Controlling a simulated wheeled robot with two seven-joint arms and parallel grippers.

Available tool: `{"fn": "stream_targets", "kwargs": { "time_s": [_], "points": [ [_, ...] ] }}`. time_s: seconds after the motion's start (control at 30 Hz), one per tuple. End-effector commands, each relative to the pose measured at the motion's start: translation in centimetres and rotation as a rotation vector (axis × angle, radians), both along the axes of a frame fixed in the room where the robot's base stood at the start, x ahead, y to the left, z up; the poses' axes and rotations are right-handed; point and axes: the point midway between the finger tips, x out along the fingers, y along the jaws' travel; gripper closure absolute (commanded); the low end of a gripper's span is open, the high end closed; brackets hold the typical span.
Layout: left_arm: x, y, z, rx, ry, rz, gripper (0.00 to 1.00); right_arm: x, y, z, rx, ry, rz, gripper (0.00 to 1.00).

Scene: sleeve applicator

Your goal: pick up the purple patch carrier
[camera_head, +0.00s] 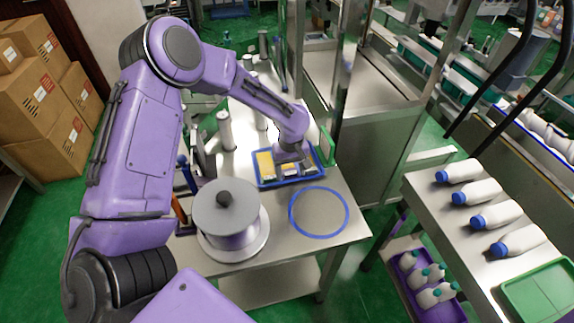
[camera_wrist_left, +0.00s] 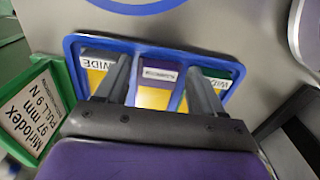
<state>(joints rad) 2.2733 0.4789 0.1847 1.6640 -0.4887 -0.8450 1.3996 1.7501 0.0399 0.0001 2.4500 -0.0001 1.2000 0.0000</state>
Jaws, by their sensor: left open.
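A blue tray (camera_head: 262,184) stands on the metal table, and its rim also shows in the left wrist view (camera_wrist_left: 70,43). In the wrist view it holds several flat carriers side by side. The middle one has a purple label band and looks like the purple patch carrier (camera_wrist_left: 158,75); its label is too small to read. My left gripper (camera_wrist_left: 156,66) is open over the tray, one finger on each side of this carrier; I cannot tell whether they touch it. In the head view my left gripper (camera_head: 290,167) hides part of the tray. My right gripper is out of view.
A grey lidded pot (camera_head: 230,215) stands at the table's front left. A blue ring (camera_head: 319,212) lies to its right on otherwise clear metal. A green-framed sign (camera_wrist_left: 35,108) is beside the tray. White bottles (camera_head: 484,190) lie on the right-hand table.

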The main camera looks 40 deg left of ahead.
Motion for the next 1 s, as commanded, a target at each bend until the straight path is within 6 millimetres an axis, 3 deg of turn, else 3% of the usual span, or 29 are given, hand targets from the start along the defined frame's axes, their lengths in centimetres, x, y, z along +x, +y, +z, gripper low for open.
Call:
{"fn": "stream_targets", "kwargs": {
  "time_s": [0.07,0.2,0.27,0.67,0.87,1.0],
  "points": [
    [-0.1,0.0,-0.1,0.000,0.003,0.000,0.32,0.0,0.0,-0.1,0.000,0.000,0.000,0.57],
    [-0.1,0.0,-0.1,0.000,0.004,0.000,0.78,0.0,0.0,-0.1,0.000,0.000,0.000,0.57],
    [-0.1,0.0,-0.1,0.000,0.004,0.000,0.89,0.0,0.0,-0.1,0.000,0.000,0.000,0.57],
    [-0.1,0.1,0.2,0.002,0.005,0.000,0.88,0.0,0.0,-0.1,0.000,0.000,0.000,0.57],
    [0.0,0.0,3.2,0.001,-0.001,-0.001,0.88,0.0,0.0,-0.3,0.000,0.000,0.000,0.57],
    [-2.6,-1.3,6.5,0.004,-0.002,-0.004,0.88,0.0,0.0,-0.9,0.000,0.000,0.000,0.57]
  ]
}}
